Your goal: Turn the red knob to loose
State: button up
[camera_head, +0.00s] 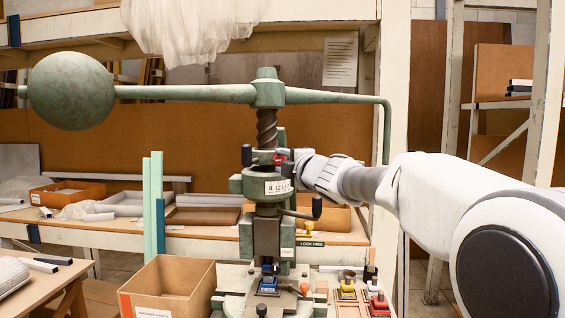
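A small red knob (280,158) shows on the collar of the green fly press, just left of my gripper. The collar (262,186) carries a white scale plate with dark numbers (278,187). My arm reaches in from the right, and my gripper (290,163) is at the knob's right side. Its fingertips are small and dark here and partly merge with the press, so I cannot tell whether they touch or grip the knob. The right part of the knob is hidden.
A black-ended lever (246,155) stands left of the knob, and a dark handle (317,208) is below right. The long green arm with a ball weight (72,91) spans above; its end hangs down at right (387,132). A cardboard box (168,288) stands at lower left.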

jog(key=o, duration=0.4)
jog(key=shift+s, duration=0.1)
jog(key=v, duration=1.7)
jog(key=shift+s+d+f+p, duration=0.1)
jog(key=shift+p, duration=0.2)
